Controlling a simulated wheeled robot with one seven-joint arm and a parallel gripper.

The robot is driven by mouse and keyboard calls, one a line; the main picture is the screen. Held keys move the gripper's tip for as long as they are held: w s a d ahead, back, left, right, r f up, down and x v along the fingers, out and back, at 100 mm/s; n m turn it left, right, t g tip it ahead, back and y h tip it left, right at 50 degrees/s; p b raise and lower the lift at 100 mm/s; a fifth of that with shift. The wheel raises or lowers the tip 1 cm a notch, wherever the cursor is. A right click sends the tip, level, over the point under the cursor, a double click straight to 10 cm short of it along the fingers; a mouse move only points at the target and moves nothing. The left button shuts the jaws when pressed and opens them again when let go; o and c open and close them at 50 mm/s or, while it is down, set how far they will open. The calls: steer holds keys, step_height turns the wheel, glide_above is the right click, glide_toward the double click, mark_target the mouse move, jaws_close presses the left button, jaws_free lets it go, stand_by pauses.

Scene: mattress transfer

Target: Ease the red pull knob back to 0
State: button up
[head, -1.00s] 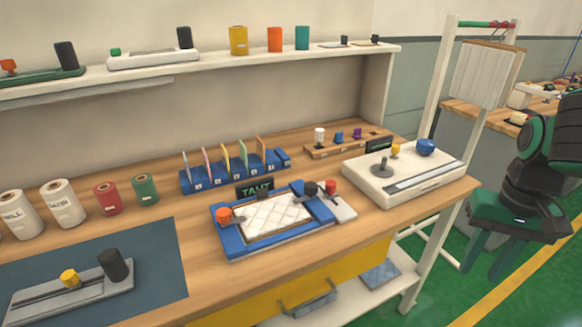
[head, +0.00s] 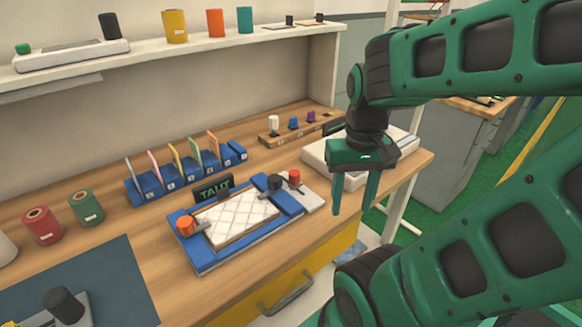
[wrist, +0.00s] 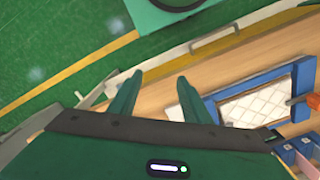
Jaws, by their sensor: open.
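The red pull knob (head: 294,176) stands on a pale slide plate (head: 312,196) at the right end of a blue frame (head: 205,263). Its scale marks are too small to read. The frame holds a white quilted panel (head: 237,218), and a sign (head: 214,189) behind it reads TAUT. My gripper (head: 354,208) is open and empty, fingers down, to the right of the red knob and apart from it. In the wrist view, my open fingers (wrist: 159,80) point over the bench edge, and the panel (wrist: 253,107) shows at right. I cannot see the red knob there.
An orange knob (head: 185,225) sits at the frame's left end and a black knob (head: 274,182) close beside the red one. A white device (head: 318,158) stands behind my gripper, partly hidden. A blue card rack (head: 185,180) stands behind the frame.

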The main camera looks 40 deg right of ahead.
steer(key=w+r+n, duration=0.2)
steer(key=w+r, duration=0.3)
steer(key=w, duration=0.5)
steer(key=n, duration=0.2)
glide_toward(294, 173)
step_height(294, 173, down, 8)
steer(key=shift+s+f, duration=0.1)
steer(key=shift+f, duration=0.1)
steer(key=shift+c, duration=0.5)
